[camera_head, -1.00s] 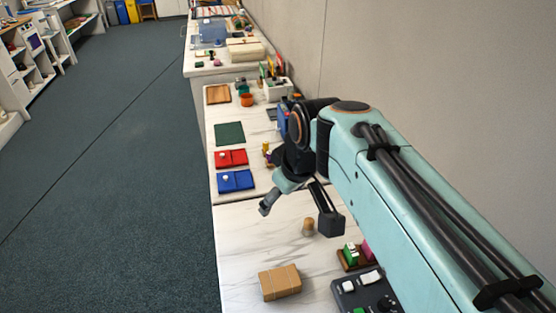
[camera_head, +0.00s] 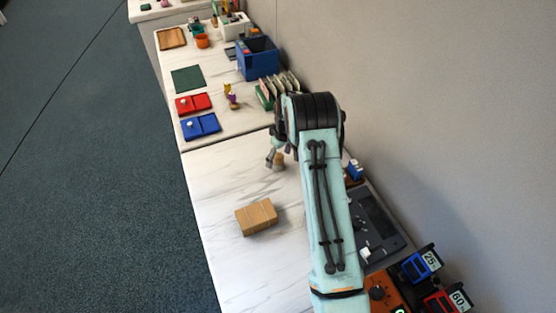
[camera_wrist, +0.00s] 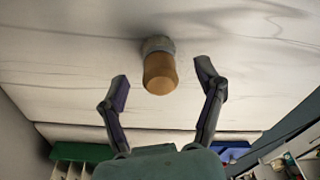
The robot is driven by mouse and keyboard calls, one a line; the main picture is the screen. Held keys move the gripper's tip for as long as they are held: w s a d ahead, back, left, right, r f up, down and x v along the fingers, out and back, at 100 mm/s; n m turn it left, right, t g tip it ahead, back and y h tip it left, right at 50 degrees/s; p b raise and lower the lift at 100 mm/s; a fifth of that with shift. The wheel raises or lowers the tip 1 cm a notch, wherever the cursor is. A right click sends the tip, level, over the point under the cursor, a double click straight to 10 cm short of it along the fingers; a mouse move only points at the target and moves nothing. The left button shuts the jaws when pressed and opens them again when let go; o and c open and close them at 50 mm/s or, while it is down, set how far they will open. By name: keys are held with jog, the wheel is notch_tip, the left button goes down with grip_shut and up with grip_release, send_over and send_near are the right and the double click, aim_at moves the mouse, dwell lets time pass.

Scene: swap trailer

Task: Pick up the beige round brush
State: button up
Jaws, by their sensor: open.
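The beige round brush (camera_wrist: 160,73) stands on the white marble table, with a tan top and a greyish lower part, in the wrist view. In the head view the brush (camera_head: 279,161) shows beside the end of my arm, partly covered. My gripper (camera_wrist: 162,82) is open, with one finger on each side of the brush and a gap to both. It does not appear to touch the brush. In the head view the arm hides most of the gripper.
A cardboard-brown box (camera_head: 256,217) lies on the near table. Blue (camera_head: 201,126) and red (camera_head: 194,104) trays lie on the farther table, with a blue bin (camera_head: 258,60) behind. A dark device (camera_head: 372,222) sits right of my arm. Table around the box is clear.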

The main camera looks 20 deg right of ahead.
jog(key=shift+w+a+f, duration=0.1)
jog(key=shift+w+f, duration=0.1)
jog(key=shift+f, duration=1.1)
jog(key=c, duration=1.2)
jog(key=shift+o, duration=0.2)
jog(key=shift+r, duration=0.1)
